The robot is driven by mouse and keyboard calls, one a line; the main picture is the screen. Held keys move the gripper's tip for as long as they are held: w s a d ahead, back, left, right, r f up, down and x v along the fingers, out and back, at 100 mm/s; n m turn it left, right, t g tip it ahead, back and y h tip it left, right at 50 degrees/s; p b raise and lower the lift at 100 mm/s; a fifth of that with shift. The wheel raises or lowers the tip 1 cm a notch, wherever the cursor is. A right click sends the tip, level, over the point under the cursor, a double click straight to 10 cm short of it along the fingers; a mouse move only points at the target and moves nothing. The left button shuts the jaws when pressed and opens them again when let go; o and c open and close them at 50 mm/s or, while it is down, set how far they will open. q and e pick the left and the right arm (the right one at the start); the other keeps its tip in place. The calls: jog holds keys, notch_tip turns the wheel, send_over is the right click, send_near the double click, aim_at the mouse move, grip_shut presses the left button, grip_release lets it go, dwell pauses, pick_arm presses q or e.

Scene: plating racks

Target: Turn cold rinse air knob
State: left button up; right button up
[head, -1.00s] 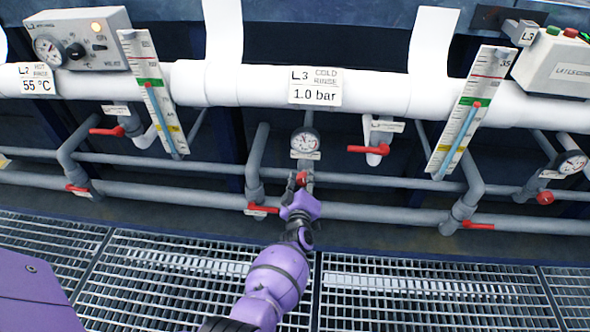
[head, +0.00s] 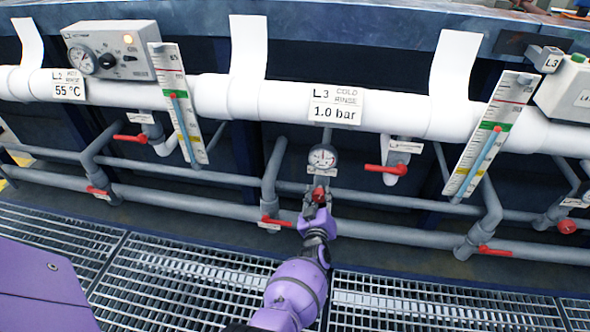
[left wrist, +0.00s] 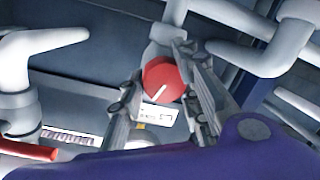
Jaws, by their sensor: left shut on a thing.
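The cold rinse air knob (head: 319,194) is a small red knob below a round pressure gauge (head: 322,158), under the L3 COLD RINSE sign (head: 335,106) reading 1.0 bar. My left gripper (head: 318,203) reaches up to it from below and is shut on it. In the left wrist view the red knob (left wrist: 163,79) with a white pointer line sits between the two fingers (left wrist: 165,100). A small label (left wrist: 158,113) shows just beside the knob. My right gripper is not in view.
Red lever valves stand to the lower left (head: 277,221) and upper right (head: 386,169) of the knob. Grey pipes (head: 220,208) run behind it. A slanted thermometer board (head: 490,135) stands at right. Metal grating (head: 180,268) covers the floor.

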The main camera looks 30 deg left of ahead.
pick_arm(q)
jog(key=shift+w+d+r, duration=0.15)
jog(key=shift+d, duration=0.1)
jog(key=o, duration=1)
jog(key=shift+o, duration=0.2)
jog(key=shift+s, duration=0.2)
jog(key=v, duration=1.1)
jog(key=shift+s, duration=0.4)
